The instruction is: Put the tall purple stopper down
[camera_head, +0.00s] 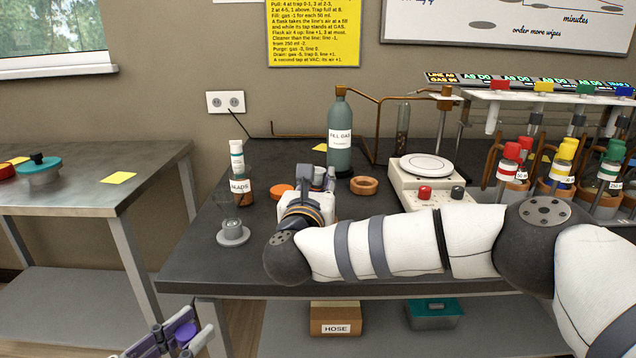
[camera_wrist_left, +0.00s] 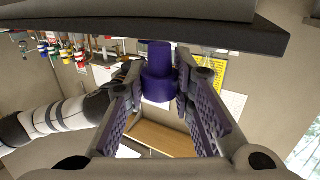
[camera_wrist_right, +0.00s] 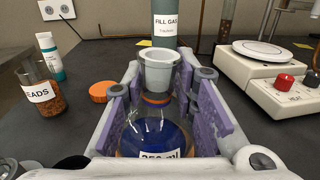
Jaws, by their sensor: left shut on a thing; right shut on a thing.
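The tall purple stopper (camera_wrist_left: 160,62) is held between the fingers of my left gripper (camera_wrist_left: 158,85) in the left wrist view. In the head view this gripper (camera_head: 172,338) is low at the bottom edge, in front of the bench and below its top. My right gripper (camera_wrist_right: 166,85) is shut on a glass flask (camera_wrist_right: 155,132) with blue contents and a partly readable label. A grey stopper (camera_wrist_right: 158,68) sits in the flask's mouth. In the head view the right gripper (camera_head: 318,182) is over the bench; my arm hides most of the flask.
On the dark bench (camera_head: 215,270) are a beads jar (camera_head: 242,192), a grey disc-based piece (camera_head: 233,234), orange lid (camera_head: 281,191), brown ring (camera_head: 364,185), fill-gas cylinder (camera_head: 340,135) and hot plate (camera_head: 426,166). A side table (camera_head: 70,200) at left has free room.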

